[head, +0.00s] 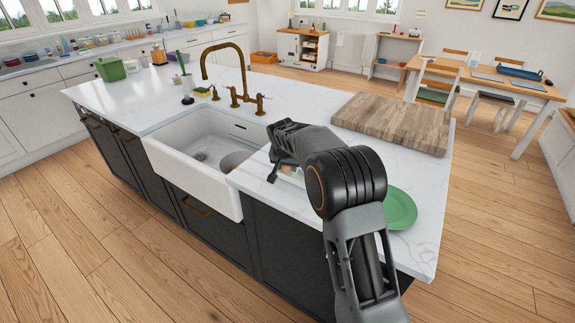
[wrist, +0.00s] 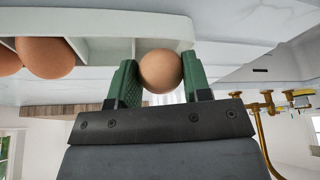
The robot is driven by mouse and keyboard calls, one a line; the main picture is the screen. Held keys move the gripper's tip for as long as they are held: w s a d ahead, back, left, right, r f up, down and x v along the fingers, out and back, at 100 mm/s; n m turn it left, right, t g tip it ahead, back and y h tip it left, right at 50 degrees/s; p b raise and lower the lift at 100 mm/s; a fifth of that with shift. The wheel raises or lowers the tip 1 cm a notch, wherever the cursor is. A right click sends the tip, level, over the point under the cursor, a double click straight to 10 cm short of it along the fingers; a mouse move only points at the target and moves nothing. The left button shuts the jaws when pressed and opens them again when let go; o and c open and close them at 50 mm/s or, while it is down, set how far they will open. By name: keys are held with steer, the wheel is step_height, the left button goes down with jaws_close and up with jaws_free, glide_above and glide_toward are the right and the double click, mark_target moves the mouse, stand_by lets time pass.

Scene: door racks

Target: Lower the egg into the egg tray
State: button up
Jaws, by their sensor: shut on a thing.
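A brown egg (wrist: 161,71) is held between the two green finger pads of my gripper (wrist: 160,78) in the wrist view. The white egg tray (wrist: 112,18) lies across the upper left of that view, with divider walls. The held egg overlaps the tray's right end compartment in the picture; I cannot tell whether it touches the tray. Brown eggs (wrist: 45,58) sit in the tray at the left. In the head view my gripper (head: 273,178) points down at the counter right of the sink, and my arm hides most of the tray and the egg.
A green plate (head: 399,208) lies on the white counter (head: 300,115) right of my arm. A wooden board (head: 393,122) lies behind it. The white sink (head: 195,170) and brass tap (head: 238,75) are to the left. Counter between tap and board is clear.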

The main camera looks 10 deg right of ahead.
steer(key=o, duration=0.7)
steer(key=v, duration=1.3)
steer(key=shift+s+d+f+n+g+y+b, duration=0.2)
steer(key=shift+s+d+f+n, duration=0.85)
steer(key=shift+s, duration=3.9)
steer(key=shift+s+d+f+n+y, duration=0.5)
steer(key=shift+s+f, duration=0.85)
steer(key=shift+s, duration=3.55)
steer(key=shift+s+d+f+n+g+y+b, duration=0.15)
steer(key=shift+s+d+f+n, duration=0.9)
steer(key=shift+s, duration=3.9)
